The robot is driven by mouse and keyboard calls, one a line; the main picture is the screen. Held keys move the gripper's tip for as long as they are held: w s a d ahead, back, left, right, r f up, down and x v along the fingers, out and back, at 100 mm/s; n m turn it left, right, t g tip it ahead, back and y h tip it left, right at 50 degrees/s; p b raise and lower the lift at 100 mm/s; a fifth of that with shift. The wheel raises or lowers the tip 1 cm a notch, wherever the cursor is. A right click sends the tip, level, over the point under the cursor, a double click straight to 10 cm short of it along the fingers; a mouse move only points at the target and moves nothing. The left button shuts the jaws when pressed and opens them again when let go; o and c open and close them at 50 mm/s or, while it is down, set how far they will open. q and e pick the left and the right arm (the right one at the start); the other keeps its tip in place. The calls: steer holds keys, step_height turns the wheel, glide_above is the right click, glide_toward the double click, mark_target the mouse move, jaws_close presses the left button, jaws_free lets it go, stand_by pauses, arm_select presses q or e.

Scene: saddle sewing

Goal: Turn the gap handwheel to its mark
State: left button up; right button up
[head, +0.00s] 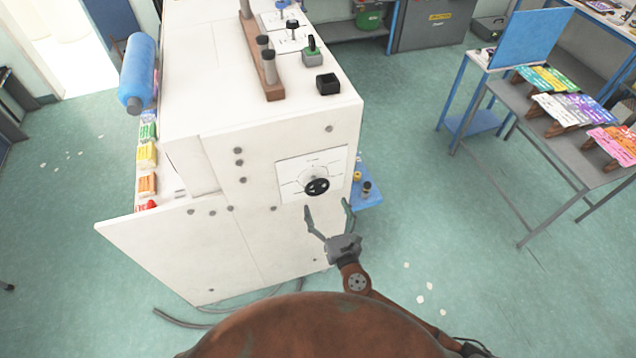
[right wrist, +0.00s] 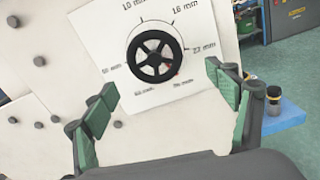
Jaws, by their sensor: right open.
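The gap handwheel (head: 316,186) is a small black spoked wheel on a white dial plate (head: 300,165) on the front of the white cabinet. In the right wrist view the handwheel (right wrist: 155,54) sits upper middle, ringed by printed mm marks, with a small red spot at its lower right rim. My right gripper (head: 328,212) is open and empty, just below and in front of the wheel. In the right wrist view its green-padded fingers (right wrist: 165,95) are spread wide, below the wheel and apart from it. My left gripper is not in view.
The white cabinet (head: 225,240) has several dark bolts on its front. A blue shelf (head: 368,198) with small jars sticks out at its right side, near my right gripper. A grey table (head: 505,110) with coloured cards stands at the right.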

mark_target(319, 190)
steer(key=shift+n, duration=0.3)
steer(key=x, duration=0.4)
steer(key=r+p+x, duration=0.1)
steer(key=x, duration=0.1)
steer(key=shift+w+a, duration=0.1)
steer(key=shift+a, duration=0.25)
steer(key=shift+w+a, duration=0.15)
steer(key=shift+w, duration=0.45)
steer(key=shift+c, duration=0.5)
steer(key=c, duration=1.1)
